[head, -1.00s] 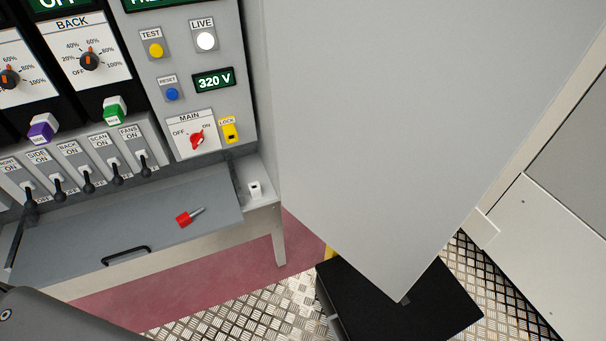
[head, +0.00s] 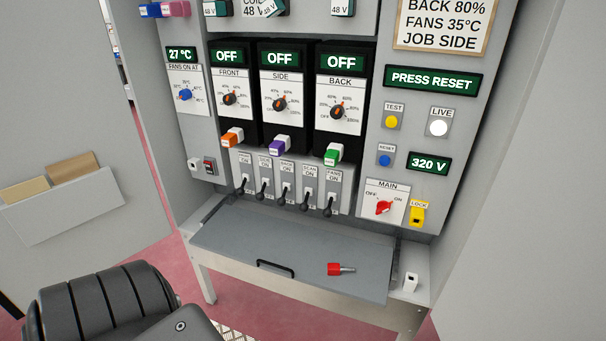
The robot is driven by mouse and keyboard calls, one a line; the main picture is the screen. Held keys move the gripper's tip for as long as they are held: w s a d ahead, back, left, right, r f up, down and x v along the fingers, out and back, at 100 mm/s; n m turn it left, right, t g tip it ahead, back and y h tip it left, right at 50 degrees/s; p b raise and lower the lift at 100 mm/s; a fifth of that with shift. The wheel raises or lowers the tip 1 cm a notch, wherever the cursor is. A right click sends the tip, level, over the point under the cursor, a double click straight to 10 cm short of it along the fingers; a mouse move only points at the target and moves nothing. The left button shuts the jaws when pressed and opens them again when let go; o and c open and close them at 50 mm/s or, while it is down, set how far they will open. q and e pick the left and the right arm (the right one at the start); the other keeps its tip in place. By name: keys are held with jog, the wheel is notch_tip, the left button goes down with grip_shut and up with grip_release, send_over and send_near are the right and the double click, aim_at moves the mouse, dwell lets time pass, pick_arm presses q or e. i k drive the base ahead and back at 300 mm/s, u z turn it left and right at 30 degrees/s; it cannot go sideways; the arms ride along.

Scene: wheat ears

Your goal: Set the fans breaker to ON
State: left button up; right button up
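The fans breaker (head: 328,210) is the rightmost in the row of several breakers low on the cabinet. Its black lever points down, toward the OFF end below its "FANS ON" label (head: 334,174). The other breaker levers beside it also point down. Neither of my grippers shows in the head view. A dark ridged part and a grey link of mine fill the lower left, well apart from the breakers.
A grey shelf (head: 230,240) with a handle (head: 275,267) juts out below the breakers. The MAIN switch (head: 384,208) and yellow lock (head: 417,213) are to the right. The display (head: 433,80) reads PRESS RESET. Grey panels flank the cabinet.

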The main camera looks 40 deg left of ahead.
aim_at(327, 213)
jog(key=u, duration=1.2)
jog(key=k, duration=0.6)
jog(key=u, duration=0.85)
jog(key=i, duration=1.15)
